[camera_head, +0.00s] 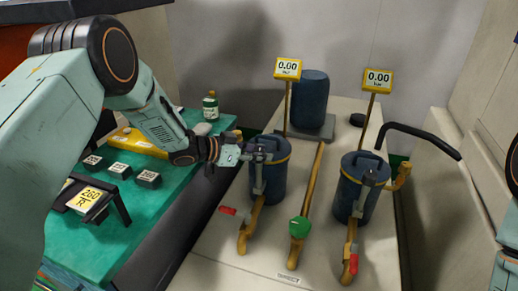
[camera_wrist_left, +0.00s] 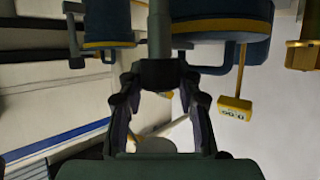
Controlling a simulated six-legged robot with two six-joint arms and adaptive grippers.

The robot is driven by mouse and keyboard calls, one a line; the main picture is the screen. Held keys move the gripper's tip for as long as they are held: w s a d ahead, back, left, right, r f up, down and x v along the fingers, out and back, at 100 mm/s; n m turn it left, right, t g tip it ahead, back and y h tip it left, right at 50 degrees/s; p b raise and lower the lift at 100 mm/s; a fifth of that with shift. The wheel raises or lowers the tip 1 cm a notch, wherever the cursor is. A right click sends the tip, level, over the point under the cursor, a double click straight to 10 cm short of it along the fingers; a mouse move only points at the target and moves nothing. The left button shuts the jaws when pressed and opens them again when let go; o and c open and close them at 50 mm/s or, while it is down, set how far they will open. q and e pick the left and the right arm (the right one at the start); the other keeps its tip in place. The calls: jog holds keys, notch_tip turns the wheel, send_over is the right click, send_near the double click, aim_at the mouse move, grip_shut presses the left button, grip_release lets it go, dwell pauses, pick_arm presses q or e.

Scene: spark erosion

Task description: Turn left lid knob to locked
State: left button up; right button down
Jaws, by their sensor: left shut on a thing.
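The left blue vessel (camera_head: 270,186) has a yellow band around its top and stands on the pale bench. My left gripper (camera_head: 254,153) reaches it from the left at its lid. In the left wrist view, my left gripper (camera_wrist_left: 160,88) is shut on a dark lid knob (camera_wrist_left: 159,72) at the end of a grey upright rod (camera_wrist_left: 159,32). Its fingers sit on either side of the knob. The head view largely hides the knob behind the gripper, and I cannot read its lock position. My right gripper is out of view.
A similar right vessel (camera_head: 352,200) stands to the right. Yellow displays (camera_head: 287,67) and (camera_head: 377,80) on posts read 0.00. A green table (camera_head: 150,205) with small blocks lies left.

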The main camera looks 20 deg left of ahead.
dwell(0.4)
pick_arm(q)
jog(key=o, duration=1.2)
jog(key=shift+a, duration=0.1)
jog(key=v, duration=1.2)
jog(key=shift+r, duration=0.1)
jog(key=shift+w, duration=0.1)
